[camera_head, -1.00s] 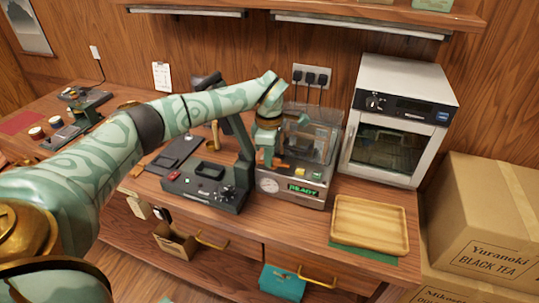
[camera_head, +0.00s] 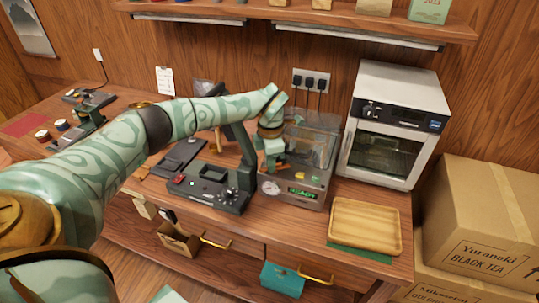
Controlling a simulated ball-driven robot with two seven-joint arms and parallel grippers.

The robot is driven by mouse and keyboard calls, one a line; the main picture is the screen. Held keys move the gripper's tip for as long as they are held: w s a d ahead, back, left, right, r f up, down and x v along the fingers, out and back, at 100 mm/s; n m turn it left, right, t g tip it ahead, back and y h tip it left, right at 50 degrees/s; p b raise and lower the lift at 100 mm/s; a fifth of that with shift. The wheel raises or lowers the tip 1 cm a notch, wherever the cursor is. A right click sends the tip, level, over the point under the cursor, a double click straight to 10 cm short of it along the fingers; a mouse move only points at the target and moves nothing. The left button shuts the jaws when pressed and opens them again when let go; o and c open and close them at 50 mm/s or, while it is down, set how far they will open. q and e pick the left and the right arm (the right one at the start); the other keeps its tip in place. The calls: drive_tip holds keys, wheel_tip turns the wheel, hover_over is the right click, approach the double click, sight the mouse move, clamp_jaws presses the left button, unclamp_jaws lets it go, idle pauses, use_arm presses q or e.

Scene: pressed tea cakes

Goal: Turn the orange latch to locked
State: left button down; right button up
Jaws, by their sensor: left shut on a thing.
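A machine (camera_head: 317,185) with a clear cover and a lit green READY display (camera_head: 303,192) stands on the wooden counter. The orange latch (camera_head: 284,167) shows as a small orange piece at the machine's front left, mostly hidden behind my gripper. My left gripper (camera_head: 273,169) reaches down to it from above and is shut on it. The fingertips are small and partly hidden, and I cannot read the latch's exact angle. My right gripper is not in view.
A dark press (camera_head: 215,188) stands close on the machine's left. A white oven (camera_head: 390,125) stands to its right. A wooden tray (camera_head: 366,226) lies on a green mat in front of the oven. Cardboard boxes (camera_head: 485,225) are stacked at the right.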

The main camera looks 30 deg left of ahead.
use_arm(q)
drive_tip(key=n+p, duration=0.1)
drive_tip(key=n, duration=0.1)
drive_tip(key=n+p, duration=0.1)
drive_tip(key=n, duration=0.1)
drive_tip(key=n+p, duration=0.2)
drive_tip(key=shift+d+r, duration=0.25)
drive_tip(key=shift+d, duration=0.05)
drive_tip(key=n+p, duration=0.1)
drive_tip(key=n, duration=0.2)
drive_tip(key=n+p, duration=0.1)
drive_tip(key=n, duration=0.1)
drive_tip(key=shift+d+f+p, duration=0.1)
drive_tip(key=shift+d+p, duration=0.15)
drive_tip(key=shift+p, duration=0.05)
drive_tip(key=shift+n, duration=0.3)
drive_tip(key=c, duration=1.5)
unclamp_jaws()
drive_tip(key=shift+c, duration=0.2)
drive_tip(key=shift+o, duration=0.3)
drive_tip(key=shift+f, duration=0.1)
wheel_tip(320, 180, up, 16)
drive_tip(key=shift+r+p, duration=0.2)
drive_tip(key=shift+p, duration=0.2)
drive_tip(key=shift+d+f, duration=0.1)
